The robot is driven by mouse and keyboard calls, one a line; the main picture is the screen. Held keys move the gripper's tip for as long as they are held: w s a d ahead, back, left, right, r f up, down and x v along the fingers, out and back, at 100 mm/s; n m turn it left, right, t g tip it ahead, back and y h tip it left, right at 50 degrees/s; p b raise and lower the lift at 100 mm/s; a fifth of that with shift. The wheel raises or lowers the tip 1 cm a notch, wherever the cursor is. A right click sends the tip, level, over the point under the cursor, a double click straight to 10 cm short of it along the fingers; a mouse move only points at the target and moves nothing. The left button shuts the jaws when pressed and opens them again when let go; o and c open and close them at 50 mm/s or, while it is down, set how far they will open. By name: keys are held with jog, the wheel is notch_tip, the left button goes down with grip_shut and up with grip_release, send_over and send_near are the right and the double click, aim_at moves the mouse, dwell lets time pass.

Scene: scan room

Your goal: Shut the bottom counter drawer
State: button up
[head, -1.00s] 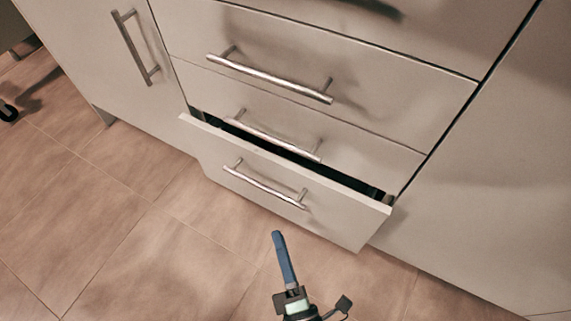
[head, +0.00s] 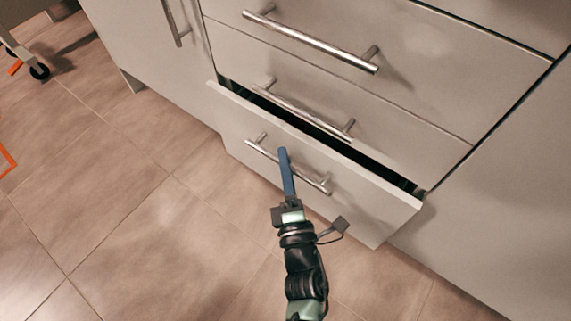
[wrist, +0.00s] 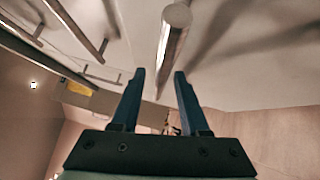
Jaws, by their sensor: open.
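The bottom counter drawer (head: 345,204) is pulled out a little, with a dark gap behind the top edge of its front. Its bar handle (head: 310,183) runs across the drawer front. My gripper (head: 284,152) is in front of this drawer, its blue fingers overlapping the handle in the head view. A metal bar handle (wrist: 173,40) shows just beyond the fingertips there. Whether the fingers touch the handle or drawer front I cannot tell.
The drawers above, with a long handle (head: 310,42), look closed. A cabinet door with an upright handle (head: 176,22) is at the left. A wheeled base (head: 38,71) stands at the far left.

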grip_shut()
dwell(1.4)
